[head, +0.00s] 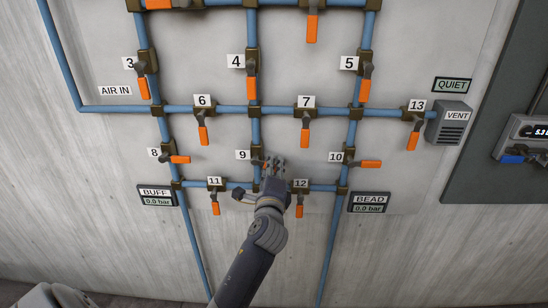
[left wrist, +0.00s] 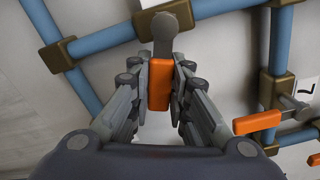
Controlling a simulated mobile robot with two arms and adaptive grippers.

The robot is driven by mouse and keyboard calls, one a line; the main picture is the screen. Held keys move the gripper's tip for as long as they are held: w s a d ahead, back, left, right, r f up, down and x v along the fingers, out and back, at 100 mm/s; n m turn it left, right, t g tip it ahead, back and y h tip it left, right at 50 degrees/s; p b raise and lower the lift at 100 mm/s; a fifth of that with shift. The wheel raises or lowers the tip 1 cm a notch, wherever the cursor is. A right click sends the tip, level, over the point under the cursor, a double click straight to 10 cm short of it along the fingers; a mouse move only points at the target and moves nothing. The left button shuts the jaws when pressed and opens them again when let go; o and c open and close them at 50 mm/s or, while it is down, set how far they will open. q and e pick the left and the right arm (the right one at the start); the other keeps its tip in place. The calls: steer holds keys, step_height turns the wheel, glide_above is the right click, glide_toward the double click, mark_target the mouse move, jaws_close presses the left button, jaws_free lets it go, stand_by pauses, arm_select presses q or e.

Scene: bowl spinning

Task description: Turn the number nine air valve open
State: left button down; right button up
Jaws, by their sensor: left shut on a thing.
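The number nine valve (head: 256,161) sits on the middle vertical blue pipe, right of its "9" label (head: 243,155). In the head view my left gripper (head: 274,166) covers most of its handle, which seems to extend to the right. In the left wrist view the orange handle (left wrist: 159,85) lies between the two fingers of my left gripper (left wrist: 160,82), with pads against both sides. The grey lever and dark valve body (left wrist: 167,18) show beyond it. My right gripper is in neither view.
The number twelve valve's orange handle (head: 299,210) hangs close to my left wrist. The number eleven handle (head: 215,208) hangs to the left. Number ten's handle (head: 371,164) points right. The BUFF (head: 156,196) and BEAD (head: 369,202) gauges read 0.0 bar.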

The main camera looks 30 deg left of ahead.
mark_target(256, 169)
arm_select(q)
steer(key=m+p, duration=0.1)
steer(key=m, duration=0.1)
steer(key=f+m+p, duration=0.1)
steer(key=shift+s+a+f+m+p, duration=0.1)
steer(key=shift+s+a+m+p, duration=0.15)
steer(key=shift+a+m+p, duration=0.15)
steer(key=a+m+p, duration=0.1)
steer(key=m+p, duration=0.1)
steer(key=m, duration=0.1)
steer(key=s+a+f+m+p, duration=0.1)
steer(key=m+p, duration=0.1)
steer(key=m, duration=0.1)
steer(key=a+f+m+p, duration=0.1)
steer(key=m+p, duration=0.1)
steer(key=m, duration=0.1)
steer(key=shift+s, duration=0.4)
steer(key=shift+s+a+f+m+p, duration=0.1)
steer(key=shift+s+a+m+p, duration=0.1)
steer(key=shift+m+p, duration=0.4)
steer(key=c, duration=1.5)
jaws_free()
steer(key=v, duration=1.2)
steer(key=shift+a, duration=0.1)
